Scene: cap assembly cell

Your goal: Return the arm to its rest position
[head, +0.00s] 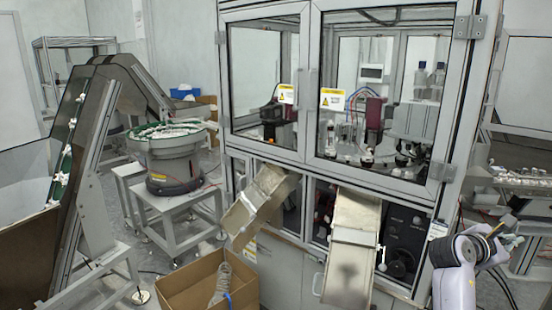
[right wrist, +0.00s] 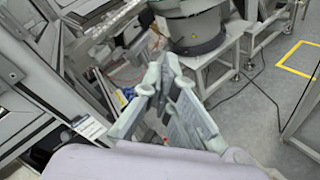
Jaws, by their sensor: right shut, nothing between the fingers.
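My right arm comes in at the lower right of the head view, with a pale mauve link and a dark joint. My right gripper (head: 508,228) is raised there, in front of the cell's right side. In the right wrist view the right gripper (right wrist: 163,80) has its grey fingers together, with nothing between them. Part of my pale wrist fills the bottom of that view. My left arm and left gripper are not in either view.
The glazed machine cabinet (head: 308,166) stands close left of my right arm, with two metal chutes (head: 352,262) sloping out. An open cardboard box (head: 184,296) sits below them. A bowl feeder (head: 172,165) and an inclined conveyor (head: 88,150) stand at left. Floor shows in the right wrist view.

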